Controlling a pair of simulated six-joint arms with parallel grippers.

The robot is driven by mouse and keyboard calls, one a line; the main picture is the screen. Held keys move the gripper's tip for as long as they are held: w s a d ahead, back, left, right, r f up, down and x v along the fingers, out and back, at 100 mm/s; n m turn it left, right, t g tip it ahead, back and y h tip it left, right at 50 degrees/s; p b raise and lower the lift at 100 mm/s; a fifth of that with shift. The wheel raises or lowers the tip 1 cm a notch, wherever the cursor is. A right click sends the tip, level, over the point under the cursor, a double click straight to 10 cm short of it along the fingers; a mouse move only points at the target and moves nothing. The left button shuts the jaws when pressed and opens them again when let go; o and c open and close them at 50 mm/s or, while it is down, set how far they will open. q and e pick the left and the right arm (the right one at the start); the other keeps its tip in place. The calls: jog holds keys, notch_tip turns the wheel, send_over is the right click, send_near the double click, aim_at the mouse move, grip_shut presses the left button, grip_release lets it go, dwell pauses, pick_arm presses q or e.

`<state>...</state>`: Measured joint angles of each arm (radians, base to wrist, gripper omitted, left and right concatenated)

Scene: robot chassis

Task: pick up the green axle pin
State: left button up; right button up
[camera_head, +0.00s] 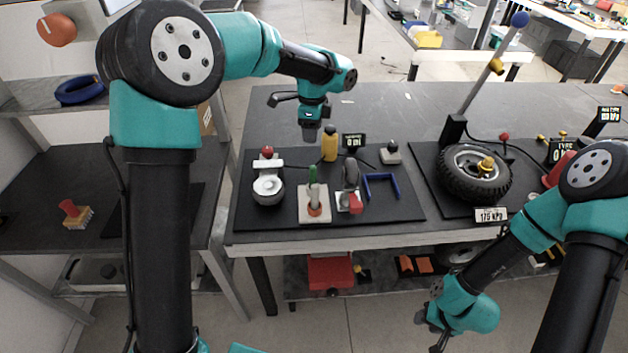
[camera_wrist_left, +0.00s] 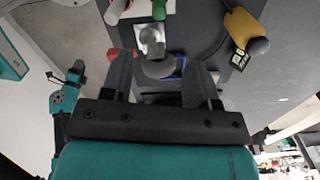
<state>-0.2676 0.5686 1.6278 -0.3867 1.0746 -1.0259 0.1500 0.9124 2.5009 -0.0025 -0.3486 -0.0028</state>
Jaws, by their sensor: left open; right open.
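The green axle pin (camera_head: 312,174) stands upright in a pale block (camera_head: 316,218) with an orange ring, on the left black mat. A green piece (camera_wrist_left: 158,9) shows at the top edge of the left wrist view; I cannot tell for certain that it is the pin. My left gripper (camera_head: 310,132) is open and empty, above and behind the pin in the head view, pointing down. Its two fingers (camera_wrist_left: 160,82) are apart in the wrist view. My right gripper (camera_head: 430,330) is open and empty, low in front of the bench.
Close to the pin are a grey toggle clamp with a red tip (camera_head: 353,203), a yellow bottle (camera_head: 330,144), a round gauge (camera_head: 268,188) and a blue bracket (camera_head: 382,184). A wheel (camera_head: 475,172) lies on the right mat. The bench is bare behind the mats.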

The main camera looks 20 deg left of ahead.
aim_at(313, 167)
pick_arm(q)
notch_tip(313, 167, down, 12)
jog(key=shift+r, duration=0.25)
dwell(0.3)
jog(key=shift+d+f, duration=0.1)
jog(key=shift+f, duration=2.45)
grip_shut()
